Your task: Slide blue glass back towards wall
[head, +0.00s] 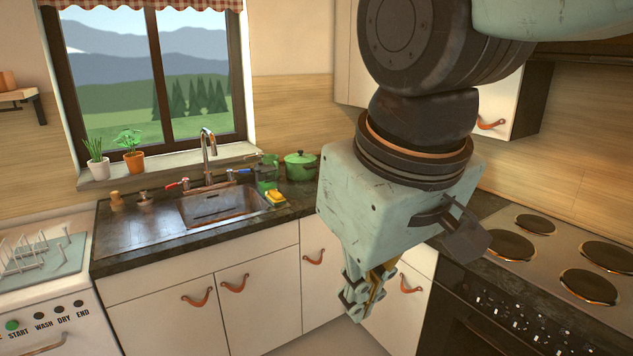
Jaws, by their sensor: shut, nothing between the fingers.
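I cannot make out a blue glass in the head view. A small green vessel (267,177) stands on the counter to the right of the sink; its exact kind is too small to tell. My gripper (362,303) points down in the right half of the view, in front of the white lower cabinets and well apart from the sink area in the picture. Its fingers are shut with nothing between them. My arm and gripper hide part of the counter and the wall behind, between the green pot and the stove.
A green lidded pot (300,166) stands near the back corner. A yellow sponge (276,197) lies by the sink (216,207), which has a tall faucet (208,150). The stove (560,250) is at right, a dish rack (40,255) at left. The counter left of the sink is mostly clear.

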